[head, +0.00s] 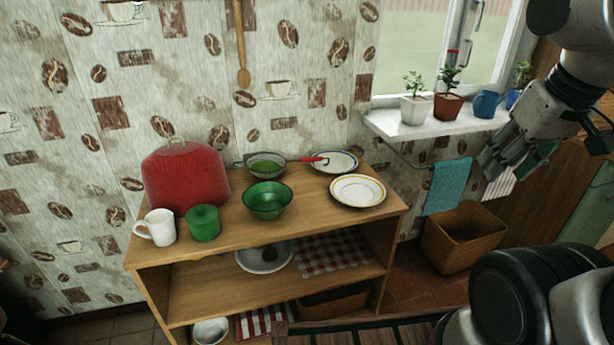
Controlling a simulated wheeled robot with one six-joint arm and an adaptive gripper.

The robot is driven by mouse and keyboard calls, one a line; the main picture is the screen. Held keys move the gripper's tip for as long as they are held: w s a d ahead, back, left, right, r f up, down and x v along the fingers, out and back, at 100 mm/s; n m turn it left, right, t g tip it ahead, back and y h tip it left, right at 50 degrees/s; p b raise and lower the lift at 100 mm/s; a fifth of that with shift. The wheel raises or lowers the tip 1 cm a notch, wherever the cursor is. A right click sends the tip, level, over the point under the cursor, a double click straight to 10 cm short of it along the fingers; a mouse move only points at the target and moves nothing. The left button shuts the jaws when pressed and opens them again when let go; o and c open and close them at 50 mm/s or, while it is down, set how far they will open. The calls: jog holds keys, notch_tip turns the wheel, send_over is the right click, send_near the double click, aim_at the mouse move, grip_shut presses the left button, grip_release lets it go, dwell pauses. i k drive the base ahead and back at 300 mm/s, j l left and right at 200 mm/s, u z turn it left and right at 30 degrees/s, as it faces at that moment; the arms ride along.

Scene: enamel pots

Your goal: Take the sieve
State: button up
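The sieve (266,167) lies on the top of the wooden shelf unit, at the back near the wall. It has a round, shallow bowl with a greenish inside, a small lug on its left and a long handle with a red grip (312,159) pointing right. The handle's end reaches the edge of a plate (334,161). A green glass bowl (268,200) stands just in front of the sieve. My gripper (488,170) is at the right, well apart from the sieve, in front of the window side. Its fingers are seen from the side, so their opening is unclear.
Potted plants (448,105) stand on the sill; a blue towel (447,186) hangs below.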

aim_at(262, 165)
jog(key=i+l+u, duration=0.4)
jog(key=l, duration=0.2)
jog(key=i+l+u, duration=0.2)
jog(key=l, duration=0.15)
jog(key=i+l+u, duration=0.2)
jog(key=l, duration=0.2)
jog(key=l+u, duration=0.2)
jog(key=l, duration=0.2)
jog(key=i, duration=0.05)
